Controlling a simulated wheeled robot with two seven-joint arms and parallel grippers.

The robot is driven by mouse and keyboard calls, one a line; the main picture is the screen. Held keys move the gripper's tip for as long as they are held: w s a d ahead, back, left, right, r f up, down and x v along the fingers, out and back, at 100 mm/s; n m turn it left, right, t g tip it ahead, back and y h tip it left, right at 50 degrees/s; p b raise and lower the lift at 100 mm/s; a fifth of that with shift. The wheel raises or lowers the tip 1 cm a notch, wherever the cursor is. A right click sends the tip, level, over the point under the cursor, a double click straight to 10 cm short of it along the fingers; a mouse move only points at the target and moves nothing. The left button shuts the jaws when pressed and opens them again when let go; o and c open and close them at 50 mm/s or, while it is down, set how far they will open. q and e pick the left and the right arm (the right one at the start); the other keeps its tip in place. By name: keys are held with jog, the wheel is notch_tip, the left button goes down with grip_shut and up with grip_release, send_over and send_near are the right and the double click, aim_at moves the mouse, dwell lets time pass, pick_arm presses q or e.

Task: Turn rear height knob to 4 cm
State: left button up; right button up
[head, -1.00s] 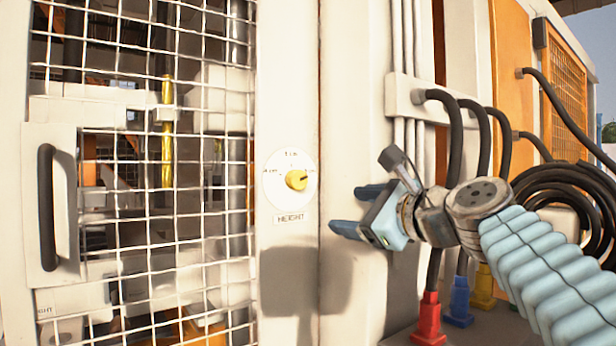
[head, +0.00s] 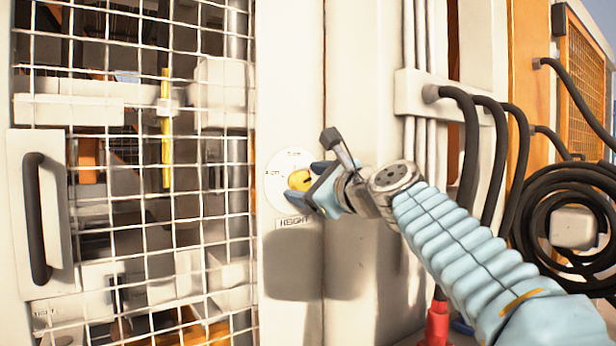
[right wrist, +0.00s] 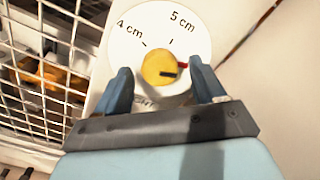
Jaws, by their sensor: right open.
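The yellow height knob (head: 300,180) sits on a round white dial (head: 277,188) on a cream panel, above a HEIGHT label (head: 294,222). In the right wrist view the knob (right wrist: 160,67) shows a dark pointer mark and a red mark on its right side, turned past the 5 cm print; the 4 cm print is at the upper left of the dial (right wrist: 124,52). My right gripper (head: 308,190) is open at the dial. In the wrist view its blue fingers (right wrist: 163,88) stand left and right of the knob, with gaps showing. My left gripper is not in view.
A wire mesh guard (head: 150,230) with a black door handle (head: 37,218) is left of the panel. Black hoses (head: 470,150) and a coiled cable (head: 530,215) are on the right. White vertical pipes (head: 421,150) run behind my right arm.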

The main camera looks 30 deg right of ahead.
jog(key=shift+w, duration=0.2)
jog(key=shift+c, duration=0.3)
jog(key=c, duration=1)
